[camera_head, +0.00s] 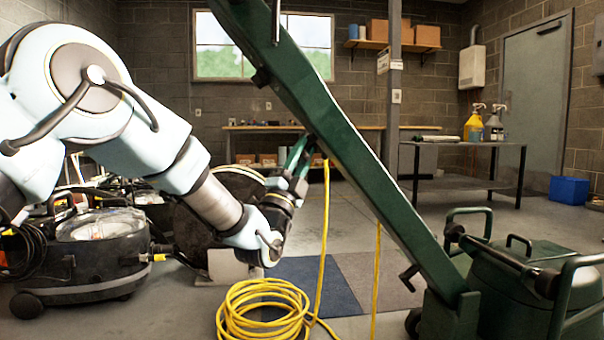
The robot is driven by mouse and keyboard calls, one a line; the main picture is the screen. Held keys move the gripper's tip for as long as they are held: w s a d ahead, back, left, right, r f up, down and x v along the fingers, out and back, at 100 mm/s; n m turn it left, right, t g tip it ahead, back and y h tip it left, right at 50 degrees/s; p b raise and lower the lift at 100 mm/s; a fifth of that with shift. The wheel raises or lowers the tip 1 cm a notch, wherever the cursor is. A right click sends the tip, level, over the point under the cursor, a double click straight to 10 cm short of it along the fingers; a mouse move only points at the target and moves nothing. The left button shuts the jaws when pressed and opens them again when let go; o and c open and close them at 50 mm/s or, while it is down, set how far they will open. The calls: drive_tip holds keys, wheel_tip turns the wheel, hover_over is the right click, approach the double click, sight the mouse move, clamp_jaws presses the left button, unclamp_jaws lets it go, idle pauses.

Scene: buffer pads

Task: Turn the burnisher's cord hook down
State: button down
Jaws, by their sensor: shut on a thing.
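The green burnisher has a long handle (335,125) slanting from the top middle down to its body (525,290) at the lower right. My gripper (308,147) reaches up to the handle's left underside, its green fingers shut on what looks like the upper cord hook. The hook is mostly hidden by the fingers and handle, so its direction is unclear. A yellow cord (323,230) hangs just right of the fingers and runs down to a loose coil (265,309) on the floor. A small dark hook (409,278) shows lower on the handle.
Another floor machine (95,255) stands at the left, beneath my arm. A dark table (465,150) with spray bottles (474,123) stands behind the handle at the right, near a blue bin (569,190). A grey post (393,90) rises behind the handle. Floor mats (320,280) lie around the coil.

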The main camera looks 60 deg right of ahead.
drive_tip(key=shift+s+d+f+m+h+b, duration=0.1)
drive_tip(key=shift+s+f+m+h+b, duration=0.2)
drive_tip(key=shift+b, duration=0.4)
drive_tip(key=shift+w+r, duration=0.15)
drive_tip(key=shift+r, duration=0.05)
drive_tip(key=c, duration=0.7)
unclamp_jaws()
drive_tip(key=shift+w, duration=0.1)
drive_tip(key=p+v, duration=0.3)
drive_tip(key=v, duration=0.8)
drive_tip(key=shift+d, duration=0.1)
